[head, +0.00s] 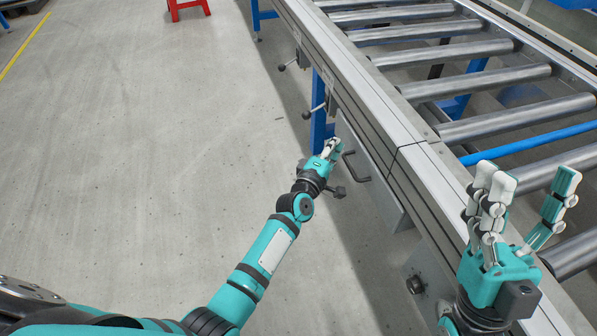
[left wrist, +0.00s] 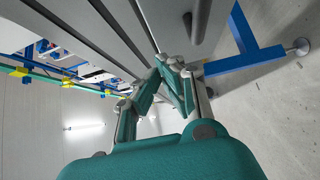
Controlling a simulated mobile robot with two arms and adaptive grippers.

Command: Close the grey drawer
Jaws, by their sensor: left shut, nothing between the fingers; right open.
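The grey drawer (head: 379,186) is under the side rail of the roller conveyor, with a dark bar handle (head: 355,167) on its front. How far it stands out from the frame is hard to tell. My left gripper (head: 332,148) is shut and empty, close to the drawer front beside the far end of the handle. I cannot tell whether it touches. In the left wrist view its fingers (left wrist: 176,64) meet just below a grey panel (left wrist: 168,22) that looks like the drawer. My right gripper (head: 522,190) is open and empty above the conveyor's near side.
The roller conveyor (head: 455,50) runs along the right side. A blue leg (head: 319,112) and dark-knobbed levers (head: 314,111) are just beyond the drawer. A red stool (head: 188,8) stands far back. The concrete floor to the left is clear.

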